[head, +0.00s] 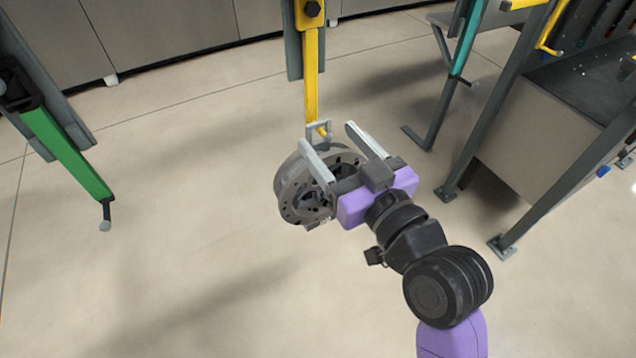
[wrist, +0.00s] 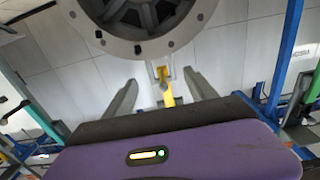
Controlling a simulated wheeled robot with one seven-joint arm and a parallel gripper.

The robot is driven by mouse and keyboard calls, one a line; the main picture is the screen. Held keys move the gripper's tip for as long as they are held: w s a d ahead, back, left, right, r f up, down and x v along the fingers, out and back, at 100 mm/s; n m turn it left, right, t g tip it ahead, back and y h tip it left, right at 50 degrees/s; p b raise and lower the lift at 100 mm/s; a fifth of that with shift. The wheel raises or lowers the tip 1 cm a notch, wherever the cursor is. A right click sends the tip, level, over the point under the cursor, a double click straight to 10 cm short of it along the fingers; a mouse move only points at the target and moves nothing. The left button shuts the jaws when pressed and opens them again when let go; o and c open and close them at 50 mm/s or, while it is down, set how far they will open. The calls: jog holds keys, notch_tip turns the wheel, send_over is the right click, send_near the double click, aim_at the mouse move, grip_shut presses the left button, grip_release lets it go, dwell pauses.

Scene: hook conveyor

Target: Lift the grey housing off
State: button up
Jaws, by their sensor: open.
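The grey housing (head: 297,187) is a round metal part with holes in its flange. It hangs by a small bracket at its top from the lower end of a yellow hook (head: 312,85). My gripper (head: 328,138) is open, with its two fingers reaching up on either side of the bracket, near the hook tip. In the wrist view the housing (wrist: 140,48) fills the top, and the yellow hook (wrist: 166,92) shows between the open fingers (wrist: 160,92). I cannot tell whether either finger touches the bracket.
A green hanger (head: 65,155) with an empty hook end hangs at the left. A teal hanger (head: 467,40) hangs at the upper right. A bench with dark metal legs (head: 560,135) stands at the right. The floor below and left of the housing is clear.

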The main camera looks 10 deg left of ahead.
aim_at(313, 121)
jog(key=p+x, duration=0.2)
jog(key=x, duration=0.5)
jog(key=shift+s+a+r, duration=0.1)
jog(key=shift+s+a, duration=0.05)
jog(key=shift+w+a, duration=0.15)
jog(key=shift+w, duration=0.1)
grip_shut()
